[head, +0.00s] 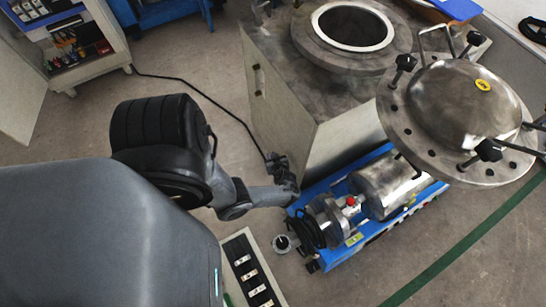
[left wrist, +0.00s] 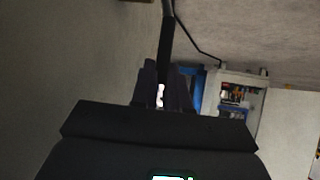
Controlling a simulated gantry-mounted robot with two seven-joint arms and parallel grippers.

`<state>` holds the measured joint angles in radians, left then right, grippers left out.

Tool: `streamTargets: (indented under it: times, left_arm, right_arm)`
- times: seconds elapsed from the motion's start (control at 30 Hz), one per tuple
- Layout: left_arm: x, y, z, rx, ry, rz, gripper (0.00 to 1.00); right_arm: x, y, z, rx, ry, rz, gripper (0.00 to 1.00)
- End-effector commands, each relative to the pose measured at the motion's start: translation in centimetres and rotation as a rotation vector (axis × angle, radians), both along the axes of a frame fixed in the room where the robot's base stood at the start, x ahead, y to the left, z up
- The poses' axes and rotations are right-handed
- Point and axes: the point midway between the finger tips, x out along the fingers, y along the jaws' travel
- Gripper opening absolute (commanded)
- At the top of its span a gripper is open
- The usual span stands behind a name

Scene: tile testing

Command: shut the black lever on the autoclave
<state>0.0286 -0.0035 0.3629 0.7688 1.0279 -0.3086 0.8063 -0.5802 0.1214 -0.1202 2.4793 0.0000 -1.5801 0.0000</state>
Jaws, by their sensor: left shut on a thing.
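The autoclave (head: 318,150) is a stained grey metal cabinet with a round open mouth on top. Its domed lid (head: 460,100) with black clamp knobs hangs open at the right. My left gripper (head: 277,164) is low beside the cabinet's near side, small and dark in the head view. In the left wrist view, my left gripper's fingers (left wrist: 164,88) are shut around a dark upright bar, which appears to be the black lever (left wrist: 168,45). The lever's end between the fingers is largely hidden. My right gripper is in neither view.
A blue-based pump unit (head: 335,210) stands on the floor right of my left gripper. A black cable (head: 195,88) runs across the floor towards it. A pale switch strip (head: 250,270) lies below. An open cabinet (head: 85,45) stands at upper left.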

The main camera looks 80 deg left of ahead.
Motion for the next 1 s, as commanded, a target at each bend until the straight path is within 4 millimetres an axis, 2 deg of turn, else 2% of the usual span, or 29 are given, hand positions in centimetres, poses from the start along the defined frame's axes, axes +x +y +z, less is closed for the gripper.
streamTargets:
  times: [0.03, 0.17, 0.2, 0.57, 0.73, 1.0]
  left_arm:
    - [-0.1, -0.1, -0.3, -0.008, 0.003, -0.003, 0.19]
    - [-0.1, -0.1, -0.3, -0.007, 0.002, -0.002, 0.39]
    - [-0.1, -0.1, -0.3, -0.005, 0.001, -0.002, 0.40]
    - [0.1, -0.5, 0.3, -0.004, -0.001, -0.001, 0.40]
    - [0.4, -2.1, 1.7, -0.006, -0.001, -0.001, 0.40]
    - [1.1, -5.9, 4.3, -0.008, 0.000, -0.002, 0.40]
  right_arm:
    - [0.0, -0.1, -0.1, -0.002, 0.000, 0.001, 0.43]
    - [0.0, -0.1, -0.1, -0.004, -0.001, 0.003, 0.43]
    - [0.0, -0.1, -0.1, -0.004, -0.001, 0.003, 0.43]
    - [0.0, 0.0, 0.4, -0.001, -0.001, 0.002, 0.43]
    - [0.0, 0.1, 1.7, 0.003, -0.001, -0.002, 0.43]
    - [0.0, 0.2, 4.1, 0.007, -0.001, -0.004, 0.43]
